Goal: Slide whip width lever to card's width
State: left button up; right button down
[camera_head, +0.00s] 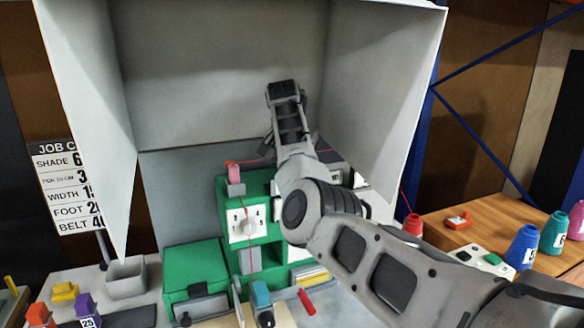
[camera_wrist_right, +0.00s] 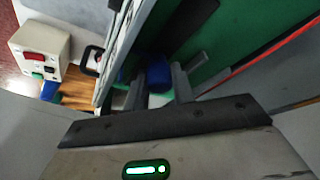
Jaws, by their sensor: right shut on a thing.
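The job card (camera_head: 68,187) hangs at the left in the head view. Its WIDTH line starts with 1, and the rest is cut off by the white panel. The green machine (camera_head: 200,268) stands in the middle. In the right wrist view my right gripper (camera_wrist_right: 158,82) is shut on a blue knob (camera_wrist_right: 153,66), which looks like the lever's handle. A pale plate (camera_wrist_right: 122,45) with marks, seen nearly edge-on, is beside it on the green body (camera_wrist_right: 232,35). Any scale reading is unreadable. My right arm hides that side in the head view. My left gripper is out of view.
A white hood (camera_head: 225,70) surrounds the machine at the back and sides. A red thread (camera_head: 252,240) runs down its front. Coloured cones (camera_head: 552,232) and a control box (camera_head: 484,260) stand at right. A grey bin (camera_head: 126,280) and small coloured blocks (camera_head: 38,314) are at left.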

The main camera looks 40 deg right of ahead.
jog(key=d, duration=0.1)
jog(key=s+d, duration=0.1)
jog(key=d, duration=0.1)
jog(key=shift+d+r, duration=0.1)
jog(key=shift+d, duration=0.05)
jog(key=shift+w, duration=0.1)
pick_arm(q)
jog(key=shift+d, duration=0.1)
pick_arm(e)
jog(key=c, duration=1.2)
grip_release()
jog(key=shift+d, duration=0.1)
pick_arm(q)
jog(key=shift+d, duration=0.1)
pick_arm(e)
jog(key=shift+o, duration=0.2)
jog(key=shift+a+r, duration=0.25)
jog(key=shift+r, duration=0.05)
pick_arm(q)
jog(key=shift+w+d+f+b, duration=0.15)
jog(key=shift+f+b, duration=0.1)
jog(key=shift+b, duration=0.65)
pick_arm(e)
jog(key=v, duration=1.1)
jog(key=shift+s, duration=0.2)
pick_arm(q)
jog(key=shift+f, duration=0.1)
pick_arm(e)
jog(key=shift+r, duration=0.1)
